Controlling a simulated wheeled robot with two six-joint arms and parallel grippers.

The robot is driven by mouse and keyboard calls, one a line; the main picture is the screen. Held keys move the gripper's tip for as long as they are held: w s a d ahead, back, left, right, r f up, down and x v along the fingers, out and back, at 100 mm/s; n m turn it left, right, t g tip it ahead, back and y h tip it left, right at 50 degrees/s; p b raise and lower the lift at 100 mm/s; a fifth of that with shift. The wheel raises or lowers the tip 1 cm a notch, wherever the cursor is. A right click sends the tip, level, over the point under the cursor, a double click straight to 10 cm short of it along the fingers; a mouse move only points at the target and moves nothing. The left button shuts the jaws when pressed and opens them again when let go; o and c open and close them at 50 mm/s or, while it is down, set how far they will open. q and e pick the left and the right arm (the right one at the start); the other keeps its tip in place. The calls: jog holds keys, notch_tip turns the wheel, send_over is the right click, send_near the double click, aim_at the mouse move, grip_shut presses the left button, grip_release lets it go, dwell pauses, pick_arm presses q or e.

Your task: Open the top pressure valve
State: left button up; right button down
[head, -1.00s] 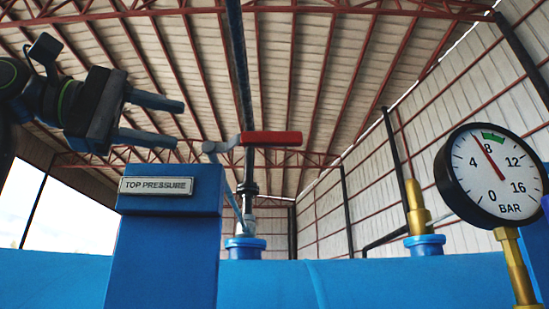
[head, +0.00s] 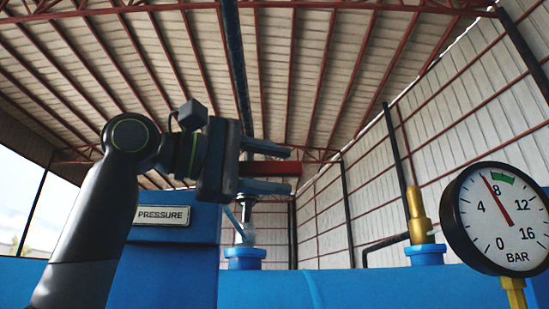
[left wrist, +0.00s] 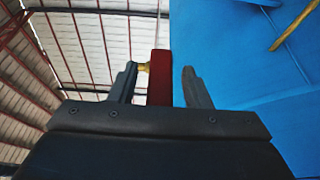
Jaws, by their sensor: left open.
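The red handle (head: 272,168) of the top pressure valve lies roughly level above a pipe fitting in the head view. My left gripper (head: 289,169) is open, with one finger above and one below the handle. In the left wrist view the red handle (left wrist: 159,75) stands between the two fingers, closer to the left one, with a gap to the right one. I cannot tell whether the left finger touches it. My right gripper is not in view.
A round pressure gauge (head: 505,215) at the right has its needle just short of 8. A brass valve (head: 418,218) stands on the blue vessel (head: 380,286). A blue post (head: 170,265) carries the sign. The space between handle and brass valve is clear.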

pick_arm(q)
jog(key=shift+w+d, duration=0.2)
jog(key=shift+a, duration=0.1)
jog(key=shift+s, duration=0.1)
jog(key=shift+c, duration=1.2)
grip_shut()
jog(key=shift+s+f, duration=0.1)
jog(key=shift+s, duration=0.05)
